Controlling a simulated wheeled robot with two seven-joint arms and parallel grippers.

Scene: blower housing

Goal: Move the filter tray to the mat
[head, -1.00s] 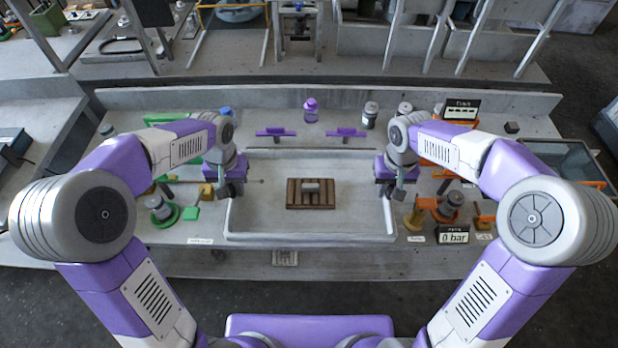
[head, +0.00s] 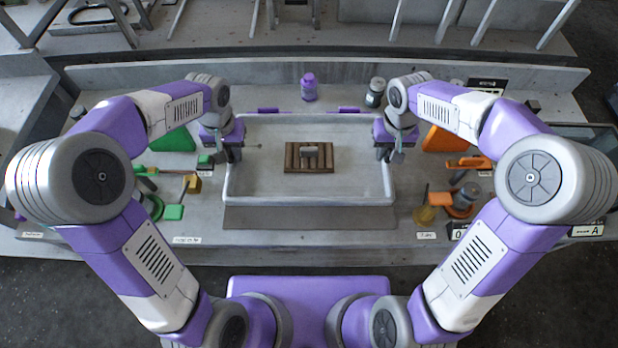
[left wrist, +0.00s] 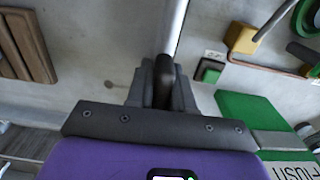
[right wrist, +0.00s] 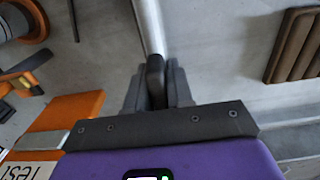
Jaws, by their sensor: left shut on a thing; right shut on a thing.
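The filter tray (head: 255,193) is a wide pale shallow tray in the middle of the head view. A brown slatted block (head: 293,157) with a grey handle lies in it. My left gripper (head: 232,152) is shut on the tray's left rim, which shows between the fingers in the left wrist view (left wrist: 171,30). My right gripper (head: 385,152) is shut on the right rim, also seen in the right wrist view (right wrist: 150,28). A flat grey-brown strip, apparently the mat (head: 310,218), shows in front of the tray. I cannot tell the tray's height above the bench.
Purple brackets (head: 348,110) stand just behind the tray, with a purple bottle (head: 309,87) and a grey canister (head: 375,92) farther back. Green parts (head: 172,212) lie to the left and orange parts (head: 468,162) to the right.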

